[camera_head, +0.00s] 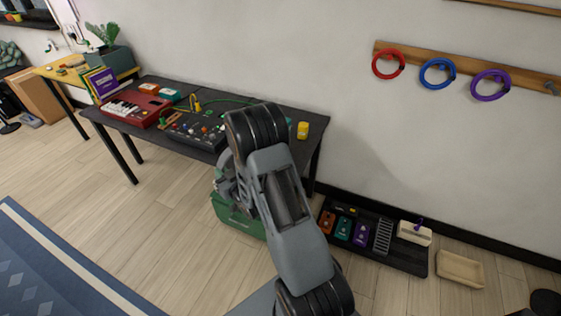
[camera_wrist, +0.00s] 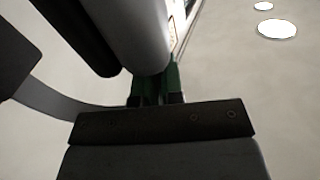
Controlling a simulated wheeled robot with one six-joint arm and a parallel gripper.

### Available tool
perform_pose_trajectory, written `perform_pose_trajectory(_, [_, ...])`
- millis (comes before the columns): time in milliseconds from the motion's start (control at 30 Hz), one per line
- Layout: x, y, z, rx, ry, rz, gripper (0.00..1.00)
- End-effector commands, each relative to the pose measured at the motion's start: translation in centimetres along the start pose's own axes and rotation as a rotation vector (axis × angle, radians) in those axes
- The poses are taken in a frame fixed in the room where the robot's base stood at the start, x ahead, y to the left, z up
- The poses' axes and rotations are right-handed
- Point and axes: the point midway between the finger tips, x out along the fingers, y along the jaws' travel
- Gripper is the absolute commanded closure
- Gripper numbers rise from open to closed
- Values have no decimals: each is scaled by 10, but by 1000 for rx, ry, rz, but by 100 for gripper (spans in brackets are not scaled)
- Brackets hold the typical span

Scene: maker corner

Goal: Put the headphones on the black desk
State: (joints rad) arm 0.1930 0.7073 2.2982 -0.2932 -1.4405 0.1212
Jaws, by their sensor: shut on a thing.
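The black desk (camera_head: 316,124) stands against the wall left of the middle in the head view. My gripper is mostly hidden behind my arm in the head view, low in front of the desk. In the wrist view my gripper (camera_wrist: 155,88) is shut on what looks like the headphones (camera_wrist: 137,32), a pale grey and black shape with a curved band, seen very close and cut off by the frame. The headphones look clear of the desk top. In the head view I cannot make them out clearly beside my arm.
The desk holds a red keyboard (camera_head: 136,108), a black mixer (camera_head: 195,130) with cables, and a small yellow object (camera_head: 303,130). A green case (camera_head: 236,216) stands on the floor below. A pedalboard (camera_head: 405,262) lies to the right. The desk's right end has some bare room.

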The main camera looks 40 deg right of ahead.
Motion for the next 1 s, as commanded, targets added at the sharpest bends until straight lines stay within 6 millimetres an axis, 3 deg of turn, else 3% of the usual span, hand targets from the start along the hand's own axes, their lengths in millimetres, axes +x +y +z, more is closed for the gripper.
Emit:
perform_pose_trajectory(33, [11, 26, 7, -10, 17, -17, 100])
perform_pose_trajectory(200, [22, 99, -19, -14, 6, -100, 100])
perform_pose_trajectory(367, [4, 163, -43, -14, -1, -121, 100])
perform_pose_trajectory(500, [-21, 207, -61, -10, -2, -92, 100])
perform_pose_trajectory(633, [-43, 234, -74, -6, 0, -51, 100])
perform_pose_trajectory(800, [-58, 251, -83, 0, 2, -13, 100])
perform_pose_trajectory(867, [-55, 253, -82, 1, 1, -7, 100])
perform_pose_trajectory(1000, [-30, 252, -70, 3, 0, -6, 100])
